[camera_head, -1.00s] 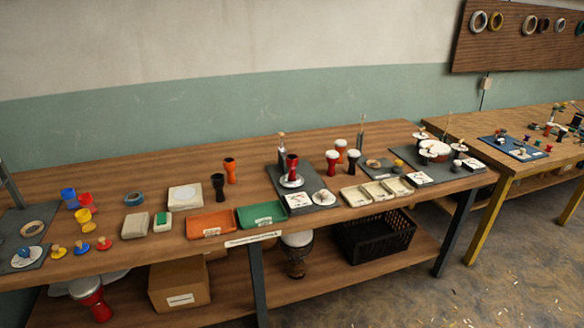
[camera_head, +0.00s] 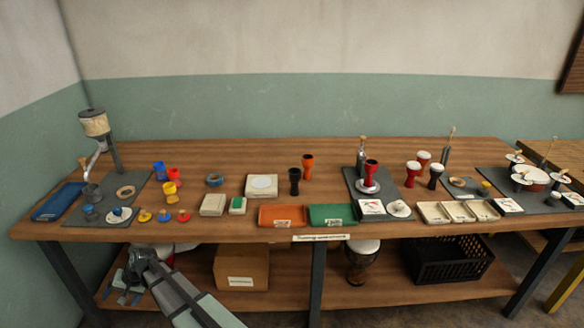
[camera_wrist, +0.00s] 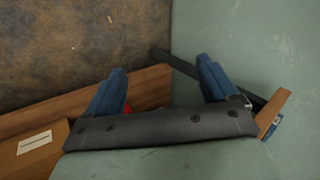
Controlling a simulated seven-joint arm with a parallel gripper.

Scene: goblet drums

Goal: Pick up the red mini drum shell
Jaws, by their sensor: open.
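A small red goblet-shaped shell (camera_head: 174,176) sits on the bench top at the left, close to a blue shell (camera_head: 159,171) and a yellow shell (camera_head: 170,189). A larger red shell (camera_head: 371,173) stands on a white plate on the grey mat further right. My gripper (camera_head: 122,292) is low at the left, below the bench top and well away from the small red shell. In the wrist view my gripper's (camera_wrist: 162,85) blue fingers are wide apart with nothing held. A bit of red shows beside the left finger; I cannot tell what it is.
Knobbed pegs (camera_head: 164,216) lie in front of the shells. A hopper stand (camera_head: 113,145) rises at the left. The bench's front edge (camera_head: 250,234) and a cardboard box (camera_head: 241,268) are near my arm.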

